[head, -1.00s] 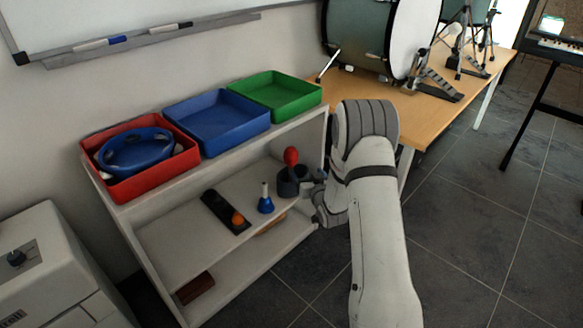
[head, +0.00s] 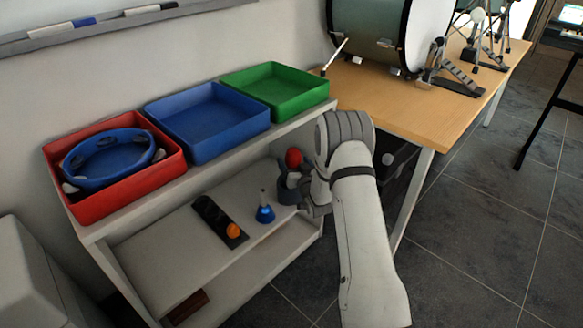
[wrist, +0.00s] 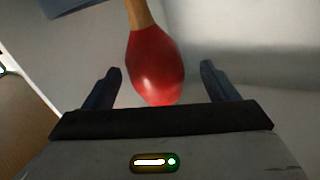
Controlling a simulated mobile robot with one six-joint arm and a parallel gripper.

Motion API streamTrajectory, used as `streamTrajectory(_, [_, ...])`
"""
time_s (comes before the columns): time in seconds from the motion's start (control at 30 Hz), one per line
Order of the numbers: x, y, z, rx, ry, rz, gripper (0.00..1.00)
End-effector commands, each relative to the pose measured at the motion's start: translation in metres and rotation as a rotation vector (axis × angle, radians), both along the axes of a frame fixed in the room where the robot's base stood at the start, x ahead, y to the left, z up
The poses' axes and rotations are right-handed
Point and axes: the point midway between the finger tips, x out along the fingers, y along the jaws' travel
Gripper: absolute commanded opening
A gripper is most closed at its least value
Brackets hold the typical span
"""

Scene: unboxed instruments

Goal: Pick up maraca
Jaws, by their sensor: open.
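The maraca has a glossy red head and a wooden handle. In the wrist view its red head (wrist: 156,68) lies between the two dark fingers of my gripper (wrist: 161,72). The fingers are open, with a gap on each side of the head. The handle is not visible in the head view.
A blue bell (head: 265,213) and a black tray (head: 216,220) with an orange ball-like thing stand left on the same level. Red (head: 170,180), blue (head: 205,153) and green bins (head: 290,107) line the top. A wooden table (head: 400,110) with a drum adjoins right.

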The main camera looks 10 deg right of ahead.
Motion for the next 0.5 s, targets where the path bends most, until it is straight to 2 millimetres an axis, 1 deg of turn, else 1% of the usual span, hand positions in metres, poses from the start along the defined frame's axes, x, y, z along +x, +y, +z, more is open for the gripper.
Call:
streamTrajectory(0.03, [0.008, 0.0, -0.003, 0.0, -0.003, -0.001, 0.8])
streamTrajectory(0.1, [0.015, 0.0, -0.002, 0.0, -0.001, -0.004, 0.8])
streamTrajectory(0.2, [0.02, -0.001, -0.001, 0.0, 0.001, -0.006, 0.8])
streamTrajectory(0.4, [0.021, -0.003, -0.001, 0.0, 0.001, -0.009, 0.8])
streamTrajectory(0.5, [0.021, -0.003, -0.001, 0.0, 0.001, -0.009, 0.72])
